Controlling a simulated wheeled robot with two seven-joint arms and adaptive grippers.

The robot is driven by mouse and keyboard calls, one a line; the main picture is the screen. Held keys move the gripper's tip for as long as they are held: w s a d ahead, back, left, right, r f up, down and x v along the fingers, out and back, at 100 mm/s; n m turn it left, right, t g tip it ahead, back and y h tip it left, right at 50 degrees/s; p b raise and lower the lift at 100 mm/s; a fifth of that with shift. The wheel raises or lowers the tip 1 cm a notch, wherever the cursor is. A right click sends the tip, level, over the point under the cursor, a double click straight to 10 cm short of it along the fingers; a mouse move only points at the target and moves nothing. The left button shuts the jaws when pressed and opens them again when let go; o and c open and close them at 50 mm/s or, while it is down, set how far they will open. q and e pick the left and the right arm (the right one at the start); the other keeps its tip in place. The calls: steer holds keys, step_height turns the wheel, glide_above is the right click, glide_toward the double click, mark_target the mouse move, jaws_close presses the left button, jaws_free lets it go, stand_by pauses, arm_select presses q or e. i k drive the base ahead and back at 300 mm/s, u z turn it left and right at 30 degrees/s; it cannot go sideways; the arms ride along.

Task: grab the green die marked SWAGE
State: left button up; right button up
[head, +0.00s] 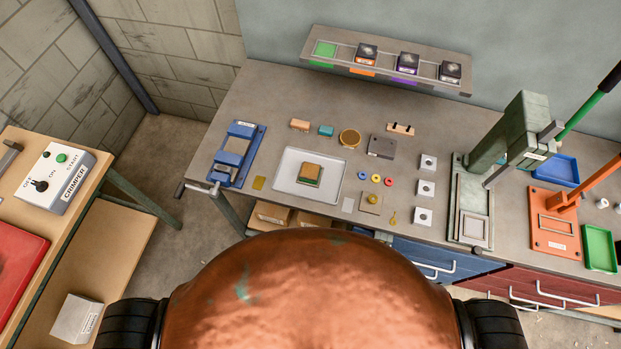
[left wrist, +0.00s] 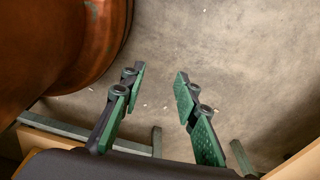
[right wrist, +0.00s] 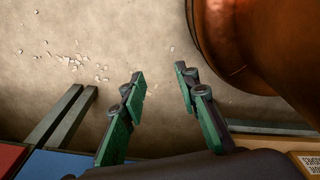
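A small block with a green lower edge and a tan top (head: 310,173) sits in a pale shallow tray (head: 281,182) on the workbench, left of the middle. I cannot read any SWAGE mark on it. On the rack at the back, the green-marked place (head: 325,49) looks like a flat green square with no block on it. My left gripper (left wrist: 182,108) is open and empty over bare floor. My right gripper (right wrist: 160,103) is also open and empty over floor. Neither gripper shows in the head view, and both are away from the bench top.
Dark dies stand on the rack at the orange (head: 367,52), purple (head: 407,63) and last (head: 450,71) places. A blue vise-like fixture (head: 237,152) is left of the tray. A green press (head: 510,140) and orange press (head: 555,220) stand right. A crimper box (head: 62,178) is far left.

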mark_target(309, 172)
steer(key=u, duration=0.45)
steer(key=k, duration=0.75)
steer(key=u, duration=0.45)
steer(key=k, duration=0.85)
steer(key=z, duration=0.25)
